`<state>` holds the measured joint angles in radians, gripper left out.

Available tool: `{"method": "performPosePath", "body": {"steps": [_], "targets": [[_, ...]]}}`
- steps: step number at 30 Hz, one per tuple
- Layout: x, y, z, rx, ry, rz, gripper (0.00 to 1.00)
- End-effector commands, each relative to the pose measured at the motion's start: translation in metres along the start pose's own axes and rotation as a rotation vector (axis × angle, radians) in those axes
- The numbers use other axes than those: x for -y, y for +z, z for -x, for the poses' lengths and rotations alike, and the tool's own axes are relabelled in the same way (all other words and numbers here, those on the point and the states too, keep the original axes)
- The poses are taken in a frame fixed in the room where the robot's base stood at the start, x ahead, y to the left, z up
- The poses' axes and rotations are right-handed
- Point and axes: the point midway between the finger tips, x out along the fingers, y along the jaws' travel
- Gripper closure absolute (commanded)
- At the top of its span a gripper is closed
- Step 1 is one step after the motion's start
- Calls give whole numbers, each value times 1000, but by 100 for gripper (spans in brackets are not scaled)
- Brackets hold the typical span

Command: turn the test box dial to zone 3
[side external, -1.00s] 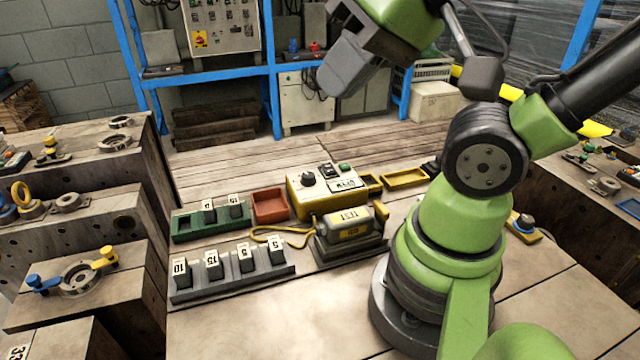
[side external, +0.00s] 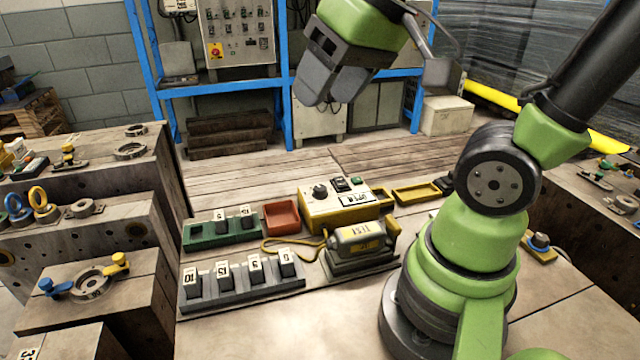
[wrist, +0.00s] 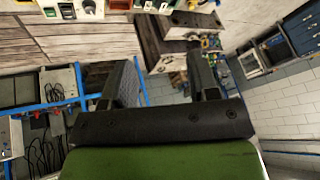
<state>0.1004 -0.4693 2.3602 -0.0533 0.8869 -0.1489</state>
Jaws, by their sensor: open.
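The test box (side external: 340,207) is a cream-and-yellow case on the bench in the side external view. Its round dark dial (side external: 320,190) sits on the left of the top face; its pointer is too small to read. A dark switch, a green button and a small label reading OPEN are also on top. My gripper (side external: 322,97) is high above and behind the box, apart from it, with grey jaws pointing down. In the wrist view my gripper (wrist: 164,75) shows two separated fingers with nothing between them.
Blue shelving (side external: 235,89) stands behind.

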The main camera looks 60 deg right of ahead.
Motion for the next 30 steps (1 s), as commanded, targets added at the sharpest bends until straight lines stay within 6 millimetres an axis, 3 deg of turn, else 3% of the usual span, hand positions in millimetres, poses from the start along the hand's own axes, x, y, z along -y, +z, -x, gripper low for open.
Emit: {"method": "performPosePath", "body": {"steps": [6, 11, 18, 26, 30], "targets": [[-44, -46, -54, 174, 130, 117, 45], [-88, -62, -102, 312, 172, 204, 45], [-140, -59, -154, 458, 173, 295, 45], [-154, -50, -176, 495, 166, 319, 45], [-159, -39, -196, 497, 164, 318, 45]]}}
